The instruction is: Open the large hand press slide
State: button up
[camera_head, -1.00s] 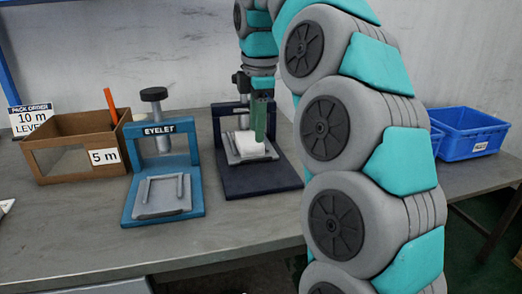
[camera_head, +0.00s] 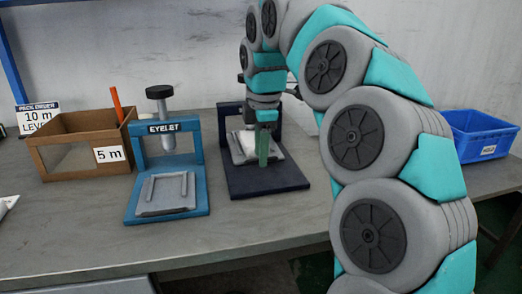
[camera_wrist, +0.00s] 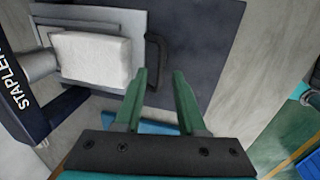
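The dark navy press (camera_head: 266,184), marked STAPLER in the wrist view (camera_wrist: 22,100), stands at the middle of the bench. Its grey slide plate (camera_head: 283,152) bears a white block (camera_wrist: 95,58), partly hidden by my gripper in the head view. A dark U-shaped handle (camera_wrist: 157,52) sits at the plate's edge in the wrist view. My gripper (camera_wrist: 159,73) has two green fingers standing apart with nothing between them. The handle's lower end lies near the gap between the tips. I cannot tell the height gap. In the head view my gripper (camera_head: 263,160) points down over the slide's front.
A blue EYELET press (camera_head: 205,170) stands close on the left. A brown box (camera_head: 80,145) marked 5 m is further left. A blue bin (camera_head: 485,132) stands at the right. The bench front (camera_head: 240,232) is clear.

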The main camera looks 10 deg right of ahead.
grip_shut()
dwell(1.2)
